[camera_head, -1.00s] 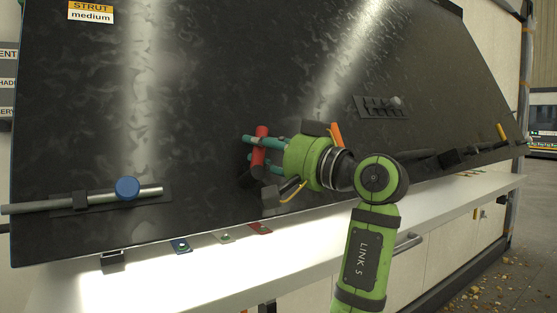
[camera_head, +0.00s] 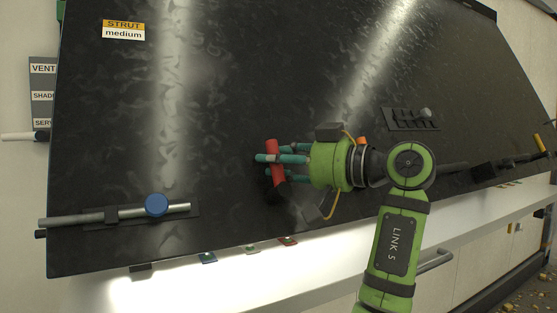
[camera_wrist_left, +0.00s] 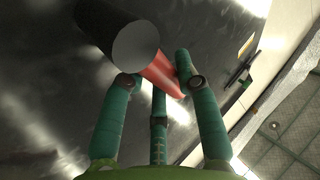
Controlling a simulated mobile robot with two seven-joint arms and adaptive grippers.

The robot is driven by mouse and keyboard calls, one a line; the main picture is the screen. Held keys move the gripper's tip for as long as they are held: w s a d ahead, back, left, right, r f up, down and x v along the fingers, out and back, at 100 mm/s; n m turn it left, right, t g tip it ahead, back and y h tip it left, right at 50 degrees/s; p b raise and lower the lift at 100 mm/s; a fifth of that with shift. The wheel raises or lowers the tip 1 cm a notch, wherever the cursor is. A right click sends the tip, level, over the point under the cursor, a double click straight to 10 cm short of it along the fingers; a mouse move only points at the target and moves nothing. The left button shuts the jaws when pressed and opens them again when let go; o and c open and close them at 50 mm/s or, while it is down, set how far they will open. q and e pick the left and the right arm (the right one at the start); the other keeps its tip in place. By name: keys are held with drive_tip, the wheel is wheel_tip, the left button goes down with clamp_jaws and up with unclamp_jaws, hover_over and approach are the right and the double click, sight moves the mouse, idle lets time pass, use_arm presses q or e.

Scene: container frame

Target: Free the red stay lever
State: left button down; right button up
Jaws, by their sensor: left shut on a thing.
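The red stay lever (camera_head: 275,152) is a short red cylinder with a dark lower end, on the large dark panel (camera_head: 230,100). My left gripper (camera_head: 281,158) is shut around the red lever with teal fingers, and the lever leans with its top to the left. In the left wrist view the lever (camera_wrist_left: 165,76) shows between the fingers, with a dark cylindrical end (camera_wrist_left: 135,45) nearer the camera. The lever's mount is partly hidden. My right gripper is not in view.
A strut with a blue knob (camera_head: 156,205) lies along the panel's lower left. A slotted black plate (camera_head: 410,119) sits right of my gripper. A yellow handle (camera_head: 538,142) is at the far right. A white bench ledge (camera_head: 330,252) runs below the panel.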

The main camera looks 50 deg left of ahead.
use_arm(q)
drive_tip(key=c, duration=1.2)
unclamp_jaws()
drive_tip(key=v, duration=1.2)
